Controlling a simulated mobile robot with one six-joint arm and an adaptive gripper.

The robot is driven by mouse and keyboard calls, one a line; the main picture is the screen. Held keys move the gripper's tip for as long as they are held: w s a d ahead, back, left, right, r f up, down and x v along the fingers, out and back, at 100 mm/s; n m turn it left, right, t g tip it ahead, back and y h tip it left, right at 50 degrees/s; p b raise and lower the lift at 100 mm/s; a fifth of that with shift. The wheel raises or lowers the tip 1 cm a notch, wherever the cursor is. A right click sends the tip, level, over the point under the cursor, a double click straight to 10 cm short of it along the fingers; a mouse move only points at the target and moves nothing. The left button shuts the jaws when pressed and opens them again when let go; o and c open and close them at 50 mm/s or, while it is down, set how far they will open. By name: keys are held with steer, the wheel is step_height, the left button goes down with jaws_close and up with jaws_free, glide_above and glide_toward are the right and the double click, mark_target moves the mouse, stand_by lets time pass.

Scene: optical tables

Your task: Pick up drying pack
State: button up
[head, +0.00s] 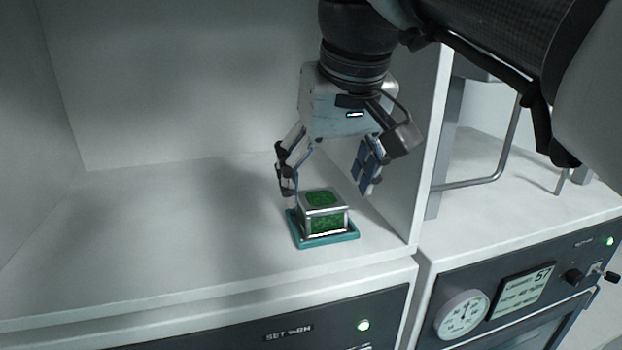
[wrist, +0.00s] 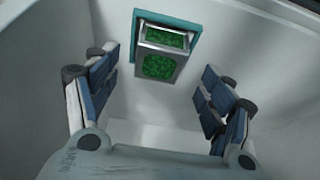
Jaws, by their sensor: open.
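The drying pack (head: 324,213) is a small metal-framed box with green granules showing through its top and front. It sits on a teal tray (head: 330,241) on the white shelf, near the right wall. It also shows in the wrist view (wrist: 162,55), at the upper middle between my fingers. My gripper (head: 327,186) is open and points down just above the pack, one finger to its left and one to its right. In the wrist view my gripper (wrist: 158,92) has both fingers spread wide, with nothing between the pads.
The white right wall (head: 431,140) of the compartment stands close to my right finger. The shelf (head: 150,235) is bare to the left. Below and right are dark panels, one with a round gauge (head: 463,316) and a small screen (head: 520,292).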

mark_target(321, 198)
steer(key=shift+w+a+f, duration=0.1)
steer(key=shift+w+f, duration=0.15)
steer(key=shift+w, duration=0.1)
steer(key=x, duration=0.4)
steer(key=shift+w+f+b, duration=0.2)
steer(key=shift+f+b, duration=0.05)
steer(key=shift+b, duration=0.15)
steer(key=c, duration=1.2)
